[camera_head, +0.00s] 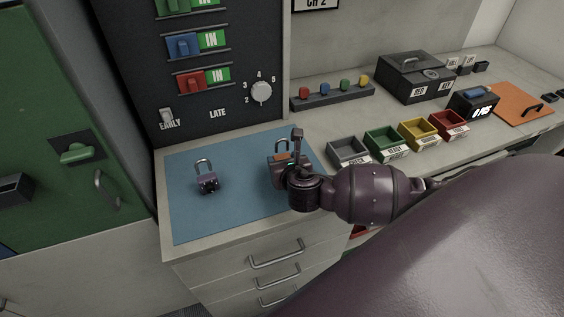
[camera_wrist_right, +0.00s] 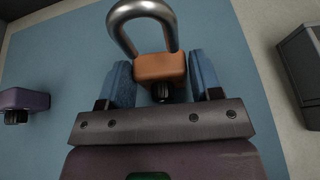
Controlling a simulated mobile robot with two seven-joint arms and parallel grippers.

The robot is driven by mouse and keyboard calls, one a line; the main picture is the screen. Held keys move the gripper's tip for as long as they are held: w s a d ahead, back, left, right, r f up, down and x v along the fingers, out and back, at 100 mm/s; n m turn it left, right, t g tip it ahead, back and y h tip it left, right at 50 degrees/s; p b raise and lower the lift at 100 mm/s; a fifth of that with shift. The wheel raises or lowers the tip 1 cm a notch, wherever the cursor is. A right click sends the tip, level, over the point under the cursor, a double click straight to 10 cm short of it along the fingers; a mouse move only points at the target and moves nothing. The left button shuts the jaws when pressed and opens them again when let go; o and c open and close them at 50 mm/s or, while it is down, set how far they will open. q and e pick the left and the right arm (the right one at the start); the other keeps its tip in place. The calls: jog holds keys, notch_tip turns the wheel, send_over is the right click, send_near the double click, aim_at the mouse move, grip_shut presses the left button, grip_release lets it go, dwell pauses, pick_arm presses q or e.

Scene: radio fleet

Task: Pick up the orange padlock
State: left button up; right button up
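The orange padlock (camera_head: 280,158) stands upright on the blue mat in the head view, partly hidden behind my right gripper (camera_head: 290,165). In the right wrist view the padlock's orange body (camera_wrist_right: 160,67) and silver shackle (camera_wrist_right: 146,12) show between the two blue fingers of my right gripper (camera_wrist_right: 162,75). The fingers flank the body closely on both sides. I cannot tell whether they touch it. A purple padlock (camera_head: 207,183) stands on the mat to the left, and it also shows in the right wrist view (camera_wrist_right: 22,101). My left gripper is out of view.
The blue mat (camera_head: 185,215) lies on a drawer cabinet's top. A row of bins, beginning with a grey one (camera_head: 347,150) and a green one (camera_head: 386,143), stands to the right. A dark switch panel (camera_head: 215,100) rises behind the mat. The mat's front left is clear.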

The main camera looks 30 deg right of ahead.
jog(key=c, duration=0.7)
jog(key=shift+r, duration=0.1)
